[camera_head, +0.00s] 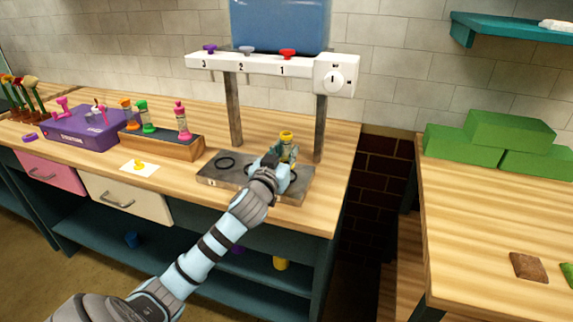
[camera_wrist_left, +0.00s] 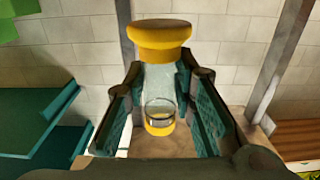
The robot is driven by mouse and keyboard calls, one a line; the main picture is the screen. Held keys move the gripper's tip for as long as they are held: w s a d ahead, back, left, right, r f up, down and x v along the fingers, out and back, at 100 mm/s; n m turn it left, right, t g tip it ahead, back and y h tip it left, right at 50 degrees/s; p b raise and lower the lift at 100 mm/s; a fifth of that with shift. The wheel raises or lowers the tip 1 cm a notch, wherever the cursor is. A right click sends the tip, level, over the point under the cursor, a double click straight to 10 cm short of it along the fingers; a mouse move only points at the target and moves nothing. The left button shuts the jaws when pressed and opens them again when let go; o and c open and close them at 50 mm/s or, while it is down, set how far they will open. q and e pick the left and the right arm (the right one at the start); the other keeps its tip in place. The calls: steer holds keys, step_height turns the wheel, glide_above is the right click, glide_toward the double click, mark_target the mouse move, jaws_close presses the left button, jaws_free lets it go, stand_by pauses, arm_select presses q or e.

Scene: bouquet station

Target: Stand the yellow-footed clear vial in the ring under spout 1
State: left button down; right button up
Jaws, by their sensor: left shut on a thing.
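My left gripper (camera_head: 277,168) is shut on the yellow-footed clear vial (camera_head: 286,138), over the right part of the grey base under the spouts. In the left wrist view the vial (camera_wrist_left: 160,75) is between the two fingers, with its wide yellow end at the top of the picture, clear glass below and yellow at the lower end. Spout 1 (camera_head: 287,54), with a red top, is above the vial in the head view. A dark ring (camera_head: 226,162) shows at the left of the grey base (camera_head: 222,181). My gripper hides the ring under spout 1, so I cannot tell whether the vial touches it.
Two posts (camera_head: 233,110) hold the white spout bar (camera_head: 220,63). A wooden rack (camera_head: 165,146) with several coloured vials and a purple box (camera_head: 85,130) stand to the left. A gap separates this counter from the right table (camera_head: 480,230), which bears green blocks (camera_head: 505,135).

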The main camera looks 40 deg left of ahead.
arm_select(q)
steer(key=shift+f, duration=0.75)
steer(key=shift+r, duration=0.1)
steer(key=shift+f+b, duration=0.45)
steer(key=shift+f, duration=0.2)
steer(key=c, duration=1.3)
jaws_free()
steer(key=shift+f, duration=0.1)
steer(key=shift+c, duration=0.2)
